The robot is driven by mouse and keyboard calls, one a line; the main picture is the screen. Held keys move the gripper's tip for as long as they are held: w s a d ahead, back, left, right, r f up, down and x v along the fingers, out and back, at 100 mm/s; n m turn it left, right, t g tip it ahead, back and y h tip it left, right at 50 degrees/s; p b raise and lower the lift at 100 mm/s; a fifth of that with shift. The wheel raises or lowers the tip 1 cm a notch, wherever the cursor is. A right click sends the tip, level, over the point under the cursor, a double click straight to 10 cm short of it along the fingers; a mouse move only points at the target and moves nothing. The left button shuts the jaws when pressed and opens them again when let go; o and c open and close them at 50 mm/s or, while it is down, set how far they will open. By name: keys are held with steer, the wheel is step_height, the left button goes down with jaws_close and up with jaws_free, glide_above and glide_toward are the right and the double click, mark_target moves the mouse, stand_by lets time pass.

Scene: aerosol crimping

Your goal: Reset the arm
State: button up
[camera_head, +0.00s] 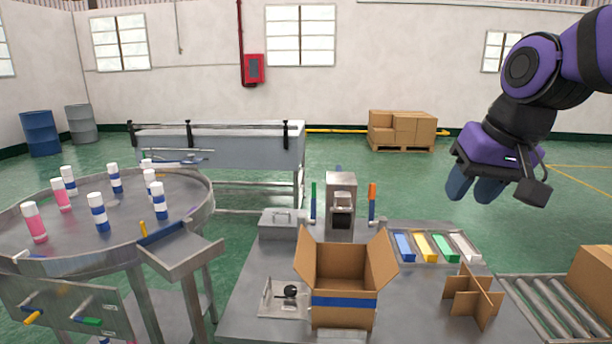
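My purple and black arm comes in from the upper right. My gripper (474,193) hangs at its end, pointing down, in the air above the floor behind the right part of the work table (255,290). Its two dark blue fingers are side by side with nothing visible between them. The angle does not show clearly how far apart they are. The gripper touches nothing that I can see.
An open cardboard box (344,312) with a blue stripe stands on the table. A cardboard divider (472,298), coloured trays (424,247) and a crimping station (341,205) are nearby. A round table (130,210) at left holds several cans. A roller conveyor (555,312) is at right.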

steer(key=s+d+f+t+h, duration=0.1)
steer(key=s+d, duration=0.5)
steer(key=s, duration=0.7)
steer(key=shift+f+h, duration=0.3)
steer(key=shift+f, duration=0.15)
stand_by(1.0)
